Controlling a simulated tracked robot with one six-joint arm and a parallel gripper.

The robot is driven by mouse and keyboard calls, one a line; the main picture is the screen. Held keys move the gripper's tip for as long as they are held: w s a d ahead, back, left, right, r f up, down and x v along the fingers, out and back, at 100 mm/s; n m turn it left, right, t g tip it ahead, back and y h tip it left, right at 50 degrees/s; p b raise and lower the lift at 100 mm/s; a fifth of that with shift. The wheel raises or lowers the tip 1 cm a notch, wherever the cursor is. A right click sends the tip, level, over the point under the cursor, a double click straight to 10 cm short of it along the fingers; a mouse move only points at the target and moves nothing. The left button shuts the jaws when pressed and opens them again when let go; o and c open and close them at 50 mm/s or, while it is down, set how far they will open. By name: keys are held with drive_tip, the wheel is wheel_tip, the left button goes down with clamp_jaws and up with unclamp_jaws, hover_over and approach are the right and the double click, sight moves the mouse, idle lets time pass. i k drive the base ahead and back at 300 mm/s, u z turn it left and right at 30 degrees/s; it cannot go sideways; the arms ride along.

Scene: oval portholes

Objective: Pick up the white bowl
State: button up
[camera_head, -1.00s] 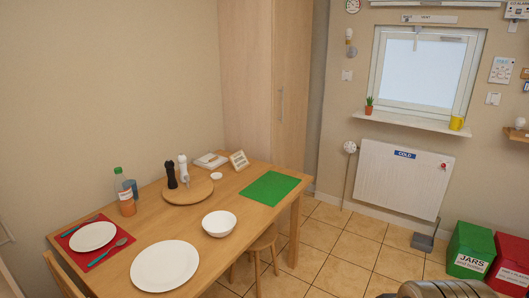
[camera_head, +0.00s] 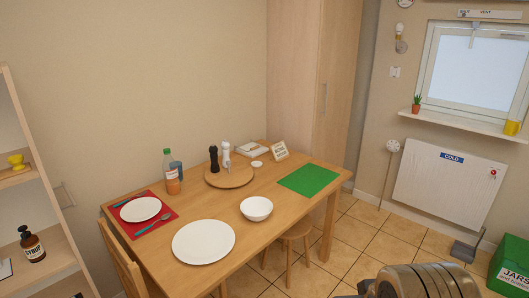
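The white bowl (camera_head: 256,209) stands upright on the wooden table (camera_head: 285,207), near its front edge. It looks empty. A large white plate (camera_head: 203,242) lies to its left and nearer to me, apart from it. A rounded metallic part of my own arm shows at the bottom right edge, well away from the bowl. My gripper's fingers are not in view.
On the table are a green mat (camera_head: 309,180), a round board (camera_head: 230,178) with two mills, a bottle (camera_head: 171,172), and a red mat (camera_head: 128,222) with a plate. A stool (camera_head: 290,240) and a chair (camera_head: 122,262) stand close.

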sight(256, 209)
drive_tip(key=i, duration=1)
drive_tip(key=u, duration=0.05)
